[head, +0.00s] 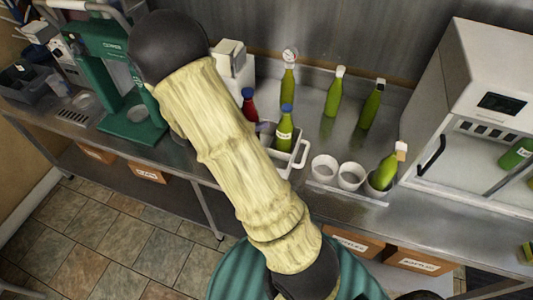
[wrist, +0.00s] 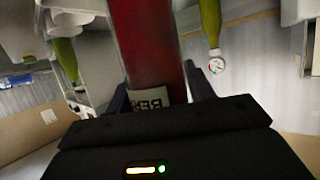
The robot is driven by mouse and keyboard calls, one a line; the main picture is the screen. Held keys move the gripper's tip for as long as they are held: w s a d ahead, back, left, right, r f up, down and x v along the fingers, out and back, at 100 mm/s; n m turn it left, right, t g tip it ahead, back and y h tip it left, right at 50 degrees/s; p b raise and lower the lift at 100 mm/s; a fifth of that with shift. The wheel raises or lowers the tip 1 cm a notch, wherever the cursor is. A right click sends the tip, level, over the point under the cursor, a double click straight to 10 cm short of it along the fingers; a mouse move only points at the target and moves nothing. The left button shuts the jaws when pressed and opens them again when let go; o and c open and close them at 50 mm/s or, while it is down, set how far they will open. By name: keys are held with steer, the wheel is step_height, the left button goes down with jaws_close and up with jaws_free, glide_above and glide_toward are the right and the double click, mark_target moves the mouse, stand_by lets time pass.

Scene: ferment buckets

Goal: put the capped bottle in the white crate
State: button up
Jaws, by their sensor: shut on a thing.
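In the wrist view my gripper (wrist: 158,100) is shut on a red bottle (wrist: 145,45) with a white, partly hidden label. Its ends are out of that frame, so I cannot tell whether it has a cap. In the head view my arm hides the gripper; a red bottle (head: 248,103) shows just beside the arm, left of the crate. The white crate (head: 299,157) stands on the steel counter, partly behind my arm. A green bottle with a blue cap (head: 285,132) stands upright in it.
Green bottles (head: 333,97) stand along the back, one with a gauge (head: 290,57). White cups (head: 350,175) stand right of the crate; one holds a tilted green bottle (head: 384,170). A green machine (head: 118,85) is left, a white cabinet (head: 480,110) right.

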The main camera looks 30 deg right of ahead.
steer(key=shift+w+d+f, duration=0.1)
steer(key=shift+w+f, duration=0.05)
steer(key=shift+f, duration=2.75)
steer(key=shift+p, duration=0.3)
steer(key=shift+f, duration=2.05)
steer(key=shift+f, duration=0.1)
steer(key=o, duration=1.5)
steer(key=shift+f, duration=0.1)
steer(key=shift+a+r, duration=0.2)
steer(key=b+v, duration=0.1)
steer(key=v, duration=1)
steer(key=shift+a, duration=0.35)
